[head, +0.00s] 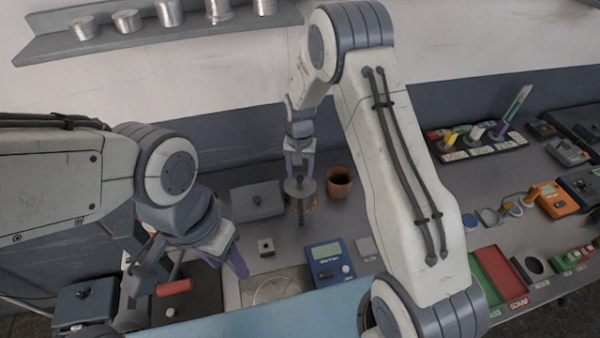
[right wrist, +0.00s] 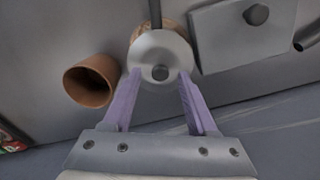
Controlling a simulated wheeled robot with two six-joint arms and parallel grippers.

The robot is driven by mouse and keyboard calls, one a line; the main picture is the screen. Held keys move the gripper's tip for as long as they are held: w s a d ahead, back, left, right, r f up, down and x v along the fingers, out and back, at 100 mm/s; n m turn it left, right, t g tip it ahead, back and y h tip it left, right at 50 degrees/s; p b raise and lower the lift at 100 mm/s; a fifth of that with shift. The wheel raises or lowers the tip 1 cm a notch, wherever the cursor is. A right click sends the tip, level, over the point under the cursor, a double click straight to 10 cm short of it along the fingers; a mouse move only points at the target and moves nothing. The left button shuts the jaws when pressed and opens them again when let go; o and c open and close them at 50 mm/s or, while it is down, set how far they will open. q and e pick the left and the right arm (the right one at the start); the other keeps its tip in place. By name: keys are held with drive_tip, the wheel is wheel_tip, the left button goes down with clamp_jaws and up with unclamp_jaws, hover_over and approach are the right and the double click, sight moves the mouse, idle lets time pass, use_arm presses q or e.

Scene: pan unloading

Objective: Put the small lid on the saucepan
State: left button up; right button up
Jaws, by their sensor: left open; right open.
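In the head view the small lid (head: 299,187) lies over the saucepan, whose dark handle (head: 301,211) points toward me. The saucepan's body is mostly hidden under the lid; its handle also shows in the right wrist view (right wrist: 155,14). My right gripper (head: 299,177) is open, its purple fingers apart on either side of the lid's knob in the right wrist view (right wrist: 159,73). Whether they touch the lid I cannot tell. My left gripper (head: 207,268) is open and empty at the lower left.
A terracotta pot (head: 339,182) stands close right of the saucepan. A grey rectangular box with a knob (head: 257,201) stands close left. A brown round surface (right wrist: 177,29) shows under the saucepan. A blue device (head: 329,262) and a red-handled item (head: 174,287) lie nearer me.

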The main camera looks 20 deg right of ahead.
sight(300, 177)
wheel_tip(300, 177, up, 10)
drive_tip(key=p, duration=0.6)
drive_tip(key=s+a+r+n, duration=0.4)
drive_tip(key=s+a+r, duration=0.3)
drive_tip(key=r, duration=0.2)
drive_tip(key=s+a+r+n, duration=0.1)
drive_tip(key=s+r+n, duration=0.3)
drive_tip(key=s, duration=0.8)
drive_tip(key=s+a+r+n+y, duration=0.1)
drive_tip(key=s+r+n, duration=0.3)
drive_tip(key=s, duration=0.8)
drive_tip(key=shift+s+a+r, duration=0.15)
drive_tip(key=shift+s+a, duration=0.2)
drive_tip(key=shift+a, duration=0.2)
